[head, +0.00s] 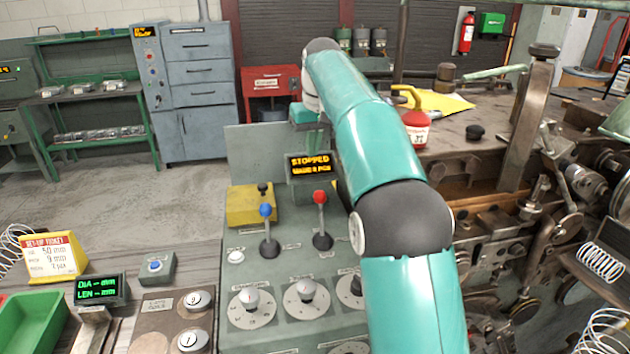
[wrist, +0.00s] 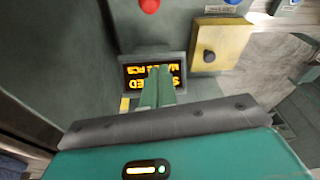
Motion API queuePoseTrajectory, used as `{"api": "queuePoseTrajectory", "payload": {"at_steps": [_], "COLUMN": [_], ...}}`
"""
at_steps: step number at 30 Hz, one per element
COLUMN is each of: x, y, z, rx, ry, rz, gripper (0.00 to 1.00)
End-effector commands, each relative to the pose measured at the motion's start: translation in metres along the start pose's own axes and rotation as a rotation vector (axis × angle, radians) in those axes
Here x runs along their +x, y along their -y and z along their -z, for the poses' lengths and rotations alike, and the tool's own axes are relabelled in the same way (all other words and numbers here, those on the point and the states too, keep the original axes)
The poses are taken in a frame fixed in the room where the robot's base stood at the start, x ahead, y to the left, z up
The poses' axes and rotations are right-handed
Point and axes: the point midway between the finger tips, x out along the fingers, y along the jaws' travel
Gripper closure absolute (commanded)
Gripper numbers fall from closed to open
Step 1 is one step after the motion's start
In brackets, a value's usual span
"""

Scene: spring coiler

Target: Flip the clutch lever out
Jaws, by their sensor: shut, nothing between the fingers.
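Two levers stand on the grey-green control panel (head: 285,258): one with a red knob (head: 320,197) and one with a blue knob (head: 266,210). Their labels are too small to read, so I cannot tell which is the clutch lever. Both lever shafts look about upright. In the wrist view the red knob (wrist: 149,5) and blue knob (wrist: 232,1) show at the top edge. My gripper (wrist: 158,86) is shut and empty, its fingertips in front of the amber display, apart from both levers. In the head view my arm hides part of the panel.
The amber display (head: 310,166) reading STOPPED stands behind the levers. A yellow box (head: 250,208) with a black knob (head: 262,189) is left of it. Dials (head: 306,292) fill the panel's front. Machine parts (head: 540,215) crowd the right side. Open floor (head: 120,215) lies left.

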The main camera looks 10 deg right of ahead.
Motion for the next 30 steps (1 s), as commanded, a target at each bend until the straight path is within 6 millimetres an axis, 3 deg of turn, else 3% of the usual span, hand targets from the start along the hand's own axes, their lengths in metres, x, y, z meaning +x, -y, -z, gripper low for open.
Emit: {"api": "queuePoseTrajectory", "payload": {"at_steps": [13, 28, 30], "x": [0.007, 0.1, 0.095], "y": [0.001, 0.0, 0.0], "z": [-0.003, 0.0, -0.009], "rx": [0.0, -0.001, 0.0], "ry": [0.001, 0.002, -0.003], "rz": [0.0, 0.001, -0.001], "gripper": [1.0, 1.0, 1.0]}}
